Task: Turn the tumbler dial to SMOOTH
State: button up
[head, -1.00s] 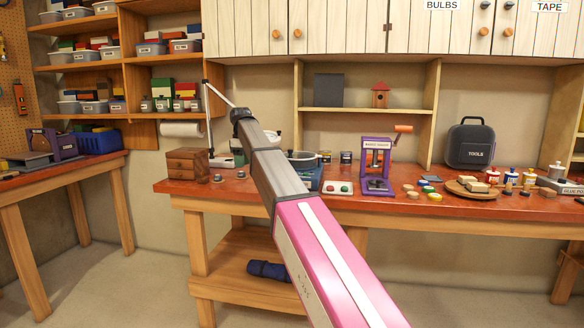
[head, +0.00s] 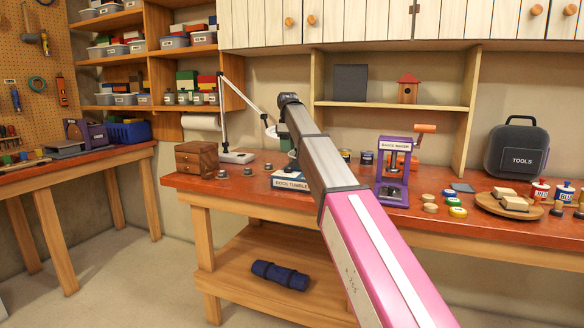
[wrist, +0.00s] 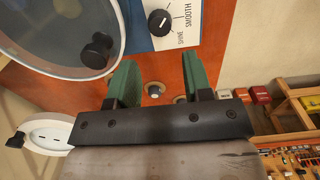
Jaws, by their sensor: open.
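The rock tumbler (head: 290,182) stands on the red bench with its blue and white label panel facing out; my arm covers part of it. In the wrist view, the tumbler dial (wrist: 160,22) is a round black knob with a white pointer mark on the blue and white panel. The printed words SMOOTH and SHINE are beside it. I cannot tell which word the pointer meets. My gripper (wrist: 160,76) is open, its two green fingers apart and empty. The dial shows beyond the fingertips, roughly between them, apart from them. My arm hides the gripper in the head view.
A large round glass-like disc (wrist: 65,25) with a white rim lies close to the left finger. Small metal knobs (head: 222,174) stand on the bench beside a wooden drawer box (head: 196,158). A white lamp (head: 234,157) stands behind. A purple press (head: 393,175) is right of my arm.

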aim_at(288, 170)
notch_tip(288, 170, down, 9)
jog(key=shift+r, duration=0.15)
dwell(0.4)
